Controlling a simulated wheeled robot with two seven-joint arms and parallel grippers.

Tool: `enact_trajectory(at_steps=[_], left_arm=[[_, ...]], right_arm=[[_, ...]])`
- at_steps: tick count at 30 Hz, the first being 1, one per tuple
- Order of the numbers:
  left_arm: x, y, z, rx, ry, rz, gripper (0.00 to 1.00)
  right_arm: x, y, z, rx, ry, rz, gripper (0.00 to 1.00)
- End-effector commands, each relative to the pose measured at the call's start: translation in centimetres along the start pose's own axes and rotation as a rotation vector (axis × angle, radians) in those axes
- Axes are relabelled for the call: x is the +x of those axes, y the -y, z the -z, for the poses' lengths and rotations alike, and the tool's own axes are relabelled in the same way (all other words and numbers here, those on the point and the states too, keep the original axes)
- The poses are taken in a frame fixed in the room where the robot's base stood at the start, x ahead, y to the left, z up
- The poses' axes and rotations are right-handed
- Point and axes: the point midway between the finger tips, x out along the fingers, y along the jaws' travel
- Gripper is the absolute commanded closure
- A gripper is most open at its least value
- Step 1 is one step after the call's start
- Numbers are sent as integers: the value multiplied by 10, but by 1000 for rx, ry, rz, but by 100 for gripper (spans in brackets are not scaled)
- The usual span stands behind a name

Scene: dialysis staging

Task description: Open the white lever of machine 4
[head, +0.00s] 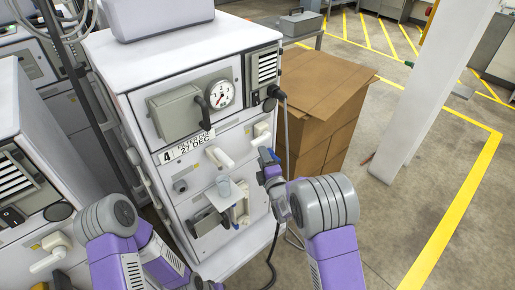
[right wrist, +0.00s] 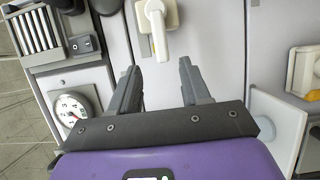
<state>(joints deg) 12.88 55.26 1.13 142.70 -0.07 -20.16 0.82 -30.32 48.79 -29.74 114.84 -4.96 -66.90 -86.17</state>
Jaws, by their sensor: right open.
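Machine 4 (head: 185,187) is a white cabinet with a "4" label below its gauge. A white lever (head: 262,131) sits at the right of its front, below the vent; it seems to be the white lever (right wrist: 157,30) in the right wrist view, with its handle hanging toward my jaws. Another white lever (head: 220,157) is at mid front, just below the label. My right gripper (head: 266,168) is open and empty in front of the machine's right side. In the right wrist view its fingertips (right wrist: 158,67) are apart, just short of the lever. My left gripper is not visible.
A gauge (head: 221,94) and a grey box (head: 176,113) are on the upper front. A cardboard box (head: 322,105) stands right of the machine, with a dark cable between. Another machine (head: 30,190) is close at left.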

Motion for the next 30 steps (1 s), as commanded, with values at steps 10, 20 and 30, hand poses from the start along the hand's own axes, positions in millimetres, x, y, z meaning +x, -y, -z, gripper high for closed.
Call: enact_trajectory(at_steps=[10, 20, 30], left_arm=[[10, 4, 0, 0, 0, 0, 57], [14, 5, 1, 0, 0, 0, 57], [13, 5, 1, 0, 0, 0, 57]], right_arm=[[47, 2, 0, 2, 1, 2, 53], [68, 2, 0, 4, 1, 6, 53], [69, 2, 0, 5, 1, 6, 65]])
